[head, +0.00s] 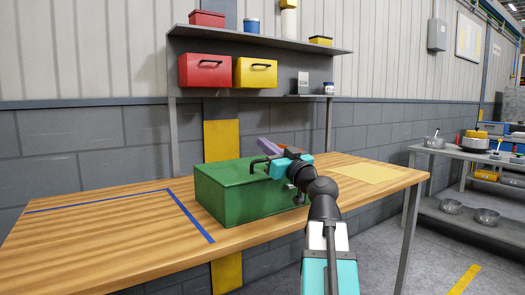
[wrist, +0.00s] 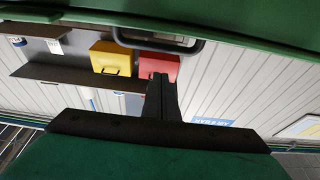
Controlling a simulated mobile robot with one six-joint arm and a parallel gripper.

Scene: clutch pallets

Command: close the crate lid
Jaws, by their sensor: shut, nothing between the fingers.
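The green crate (head: 250,203) stands on the wooden table in the head view. Its green top (head: 225,169) looks roughly level; I cannot tell whether the lid is fully down, as my arm covers the right part. A black handle (head: 256,162) stands up from the top. In the wrist view, which looks upside down, the handle (wrist: 155,42) juts from a green edge (wrist: 230,22). My gripper (wrist: 161,78) is shut and empty, its tips close to the handle in that picture; I cannot tell whether they touch. In the head view my gripper (head: 272,166) is over the crate's top.
A purple item (head: 267,147) and an orange one show behind my gripper. Blue tape (head: 190,213) marks the table's clear left part. A pale yellow mat (head: 365,172) lies at right. A shelf (head: 255,43) with red and yellow boxes hangs behind.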

